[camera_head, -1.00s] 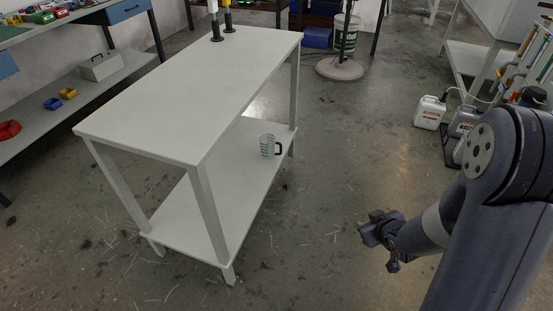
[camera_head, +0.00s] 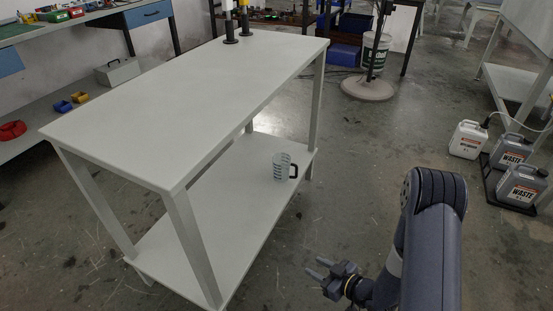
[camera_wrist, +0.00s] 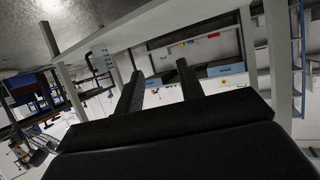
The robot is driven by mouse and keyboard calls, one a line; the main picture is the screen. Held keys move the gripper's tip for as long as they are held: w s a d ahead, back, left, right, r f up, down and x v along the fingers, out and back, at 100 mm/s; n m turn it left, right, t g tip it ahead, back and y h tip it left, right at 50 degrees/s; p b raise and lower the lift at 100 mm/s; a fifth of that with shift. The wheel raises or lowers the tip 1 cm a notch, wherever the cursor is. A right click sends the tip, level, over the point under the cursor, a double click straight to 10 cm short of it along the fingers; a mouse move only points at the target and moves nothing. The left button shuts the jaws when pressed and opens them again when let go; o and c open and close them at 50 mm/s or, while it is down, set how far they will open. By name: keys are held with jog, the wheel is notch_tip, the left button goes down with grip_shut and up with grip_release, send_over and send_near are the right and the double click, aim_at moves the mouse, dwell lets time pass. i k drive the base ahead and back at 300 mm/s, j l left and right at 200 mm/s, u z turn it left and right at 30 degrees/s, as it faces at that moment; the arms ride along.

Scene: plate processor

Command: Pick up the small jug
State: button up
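The small jug (camera_head: 281,167) is pale and translucent with dark markings and a dark handle on its right side. It stands upright near the right end of the lower shelf of a white table (camera_head: 190,105), under the tabletop. My gripper (camera_head: 315,267) is low in front of the table, right of and nearer than the jug, clear of the shelf. Its fingers are apart with nothing between them, as the wrist view (camera_wrist: 160,68) also shows. A pale shape with a dark edge left of the fingers in the wrist view may be the jug; I cannot tell surely.
The table's front legs (camera_head: 192,245) and tabletop edge bound the shelf opening. Two upright bottles (camera_head: 229,28) stand at the tabletop's far end. A stand with a round base (camera_head: 367,88) is behind. Waste canisters (camera_head: 521,184) sit at right. The floor between is clear.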

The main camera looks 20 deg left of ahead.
aim_at(285, 170)
jog(key=i+u, duration=0.2)
jog(key=i, duration=0.4)
jog(key=i+l+u, duration=0.2)
jog(key=i, duration=0.4)
jog(key=i+l+u, duration=0.15)
jog(key=i, duration=0.45)
jog(key=j, duration=0.1)
